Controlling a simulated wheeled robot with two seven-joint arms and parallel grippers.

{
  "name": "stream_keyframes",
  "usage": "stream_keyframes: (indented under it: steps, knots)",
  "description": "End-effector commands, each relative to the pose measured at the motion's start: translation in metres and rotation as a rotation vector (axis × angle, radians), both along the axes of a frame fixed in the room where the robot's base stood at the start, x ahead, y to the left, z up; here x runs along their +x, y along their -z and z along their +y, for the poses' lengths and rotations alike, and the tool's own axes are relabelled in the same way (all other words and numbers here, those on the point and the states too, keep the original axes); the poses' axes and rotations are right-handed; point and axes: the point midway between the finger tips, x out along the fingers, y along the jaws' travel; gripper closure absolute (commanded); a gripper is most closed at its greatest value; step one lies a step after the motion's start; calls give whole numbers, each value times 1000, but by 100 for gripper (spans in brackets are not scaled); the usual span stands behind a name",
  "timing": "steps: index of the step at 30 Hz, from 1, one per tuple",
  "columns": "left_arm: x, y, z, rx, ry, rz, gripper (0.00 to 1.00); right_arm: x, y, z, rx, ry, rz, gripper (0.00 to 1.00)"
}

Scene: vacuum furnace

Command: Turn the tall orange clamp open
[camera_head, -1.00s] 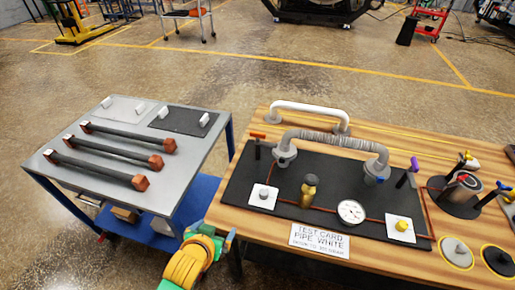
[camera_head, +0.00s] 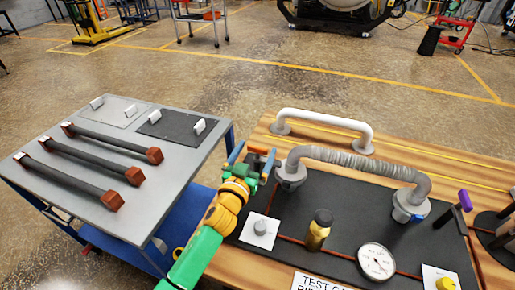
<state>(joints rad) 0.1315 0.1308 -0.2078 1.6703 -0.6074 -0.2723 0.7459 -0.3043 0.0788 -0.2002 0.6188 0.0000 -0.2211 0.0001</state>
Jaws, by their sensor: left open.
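The tall orange clamp (camera_head: 258,150) stands at the left end of the black panel, beside the left flange of the grey corrugated pipe (camera_head: 345,160). Only part of its orange handle shows; its dark post is mostly hidden behind my left gripper. My left gripper (camera_head: 252,161) is open, with its two blue fingers apart, one on the left and one on the right of the orange handle as seen from here. I cannot tell whether a finger touches it. The clamp with the purple handle (camera_head: 465,201) stands at the pipe's right end. My right gripper is not in view.
The black panel (camera_head: 330,230) on the wooden bench carries a white knob plate (camera_head: 259,231), a brass valve (camera_head: 318,230) and a round gauge (camera_head: 376,262). A white pipe (camera_head: 325,119) lies behind. A grey cart (camera_head: 75,205) with several dark rods stands at left.

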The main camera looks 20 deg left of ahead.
Motion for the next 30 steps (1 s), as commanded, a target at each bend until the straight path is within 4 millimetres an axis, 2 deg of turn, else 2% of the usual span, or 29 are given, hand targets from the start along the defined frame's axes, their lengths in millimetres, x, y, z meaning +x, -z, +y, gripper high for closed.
stream_keyframes:
  steps: [3,11,14,22,23,30]
  knots:
    - [10,0,0,-1,0,0,0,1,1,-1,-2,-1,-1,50]
    - [12,0,0,-1,-1,1,0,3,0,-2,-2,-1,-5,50]
    - [12,0,0,-1,-1,1,24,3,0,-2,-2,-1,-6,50]
    - [12,0,0,-1,-1,2,97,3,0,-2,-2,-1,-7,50]
    - [12,1,0,-1,-1,2,100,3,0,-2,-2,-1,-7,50]
    - [11,0,1,0,5,2,100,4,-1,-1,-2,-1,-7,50]
